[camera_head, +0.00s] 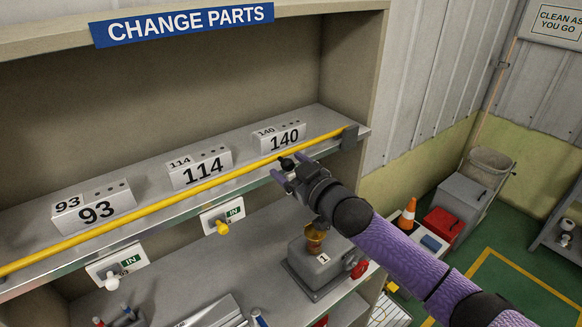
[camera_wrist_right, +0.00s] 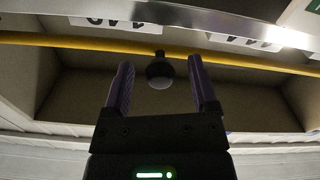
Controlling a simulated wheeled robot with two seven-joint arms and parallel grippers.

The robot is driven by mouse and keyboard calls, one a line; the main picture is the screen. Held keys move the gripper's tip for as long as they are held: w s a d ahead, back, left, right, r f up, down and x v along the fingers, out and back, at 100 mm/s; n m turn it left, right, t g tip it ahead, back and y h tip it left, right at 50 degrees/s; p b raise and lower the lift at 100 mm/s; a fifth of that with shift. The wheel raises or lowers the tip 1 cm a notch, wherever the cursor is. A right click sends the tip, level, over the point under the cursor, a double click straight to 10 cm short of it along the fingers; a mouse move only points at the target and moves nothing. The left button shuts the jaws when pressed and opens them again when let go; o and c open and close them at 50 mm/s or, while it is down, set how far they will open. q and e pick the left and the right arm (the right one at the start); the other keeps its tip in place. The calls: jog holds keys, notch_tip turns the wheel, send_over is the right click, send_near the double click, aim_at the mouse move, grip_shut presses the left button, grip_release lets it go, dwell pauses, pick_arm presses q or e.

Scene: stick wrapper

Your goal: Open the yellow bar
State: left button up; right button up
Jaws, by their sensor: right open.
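The yellow bar (camera_head: 150,208) runs lengthwise along the front of the shelf, above several numbered blocks' front edge line. It also crosses the top of the right wrist view (camera_wrist_right: 90,42). A dark round knob (camera_wrist_right: 160,72) hangs at the bar in the right wrist view, and it shows small at the bar in the head view (camera_head: 287,163). My right gripper (camera_head: 285,171) is open at the right part of the bar, with its two fingers either side of the knob. I cannot tell whether they touch it. My left gripper is not in view.
Blocks marked 93 (camera_head: 95,208), 114 (camera_head: 200,168) and 140 (camera_head: 279,138) stand behind the bar. Below hang a yellow knob (camera_head: 222,228) and a white knob (camera_head: 112,283). A grey box (camera_head: 318,268) with a red knob stands under my right arm.

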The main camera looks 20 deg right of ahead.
grip_shut()
dwell(1.4)
